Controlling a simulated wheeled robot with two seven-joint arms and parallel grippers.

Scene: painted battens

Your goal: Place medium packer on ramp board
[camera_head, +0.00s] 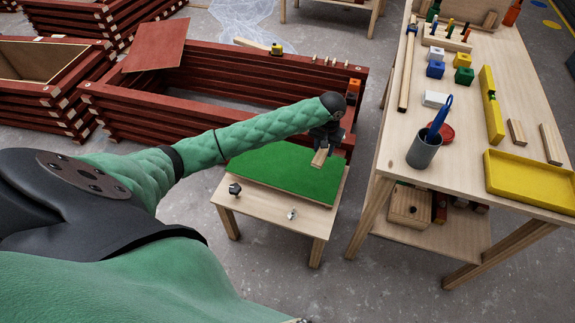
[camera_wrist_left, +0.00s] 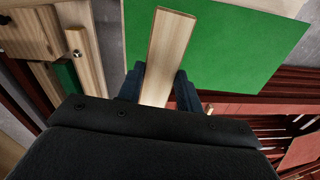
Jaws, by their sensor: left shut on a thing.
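My left gripper (camera_head: 325,138) is shut on a flat light-wood packer (camera_head: 319,158), over the green board (camera_head: 270,172). In the left wrist view the packer (camera_wrist_left: 168,50) stands out lengthwise from between the two dark fingers (camera_wrist_left: 158,92), with the green board (camera_wrist_left: 225,45) behind it. I cannot tell whether the packer touches the board. The green board lies on a small wooden table (camera_head: 262,203); its far right part is partly hidden by my gripper. I cannot tell for sure that it is the ramp board. My right gripper is not in view.
Dark red batten frames (camera_head: 200,75) stand behind the small table, with a red panel (camera_head: 158,44) leaning across a corner. On the right, a workbench (camera_head: 462,150) holds a yellow tray (camera_head: 530,180), a grey cup (camera_head: 424,149) and wooden pieces (camera_head: 516,132). A dark knob (camera_head: 235,189) sits on the small table.

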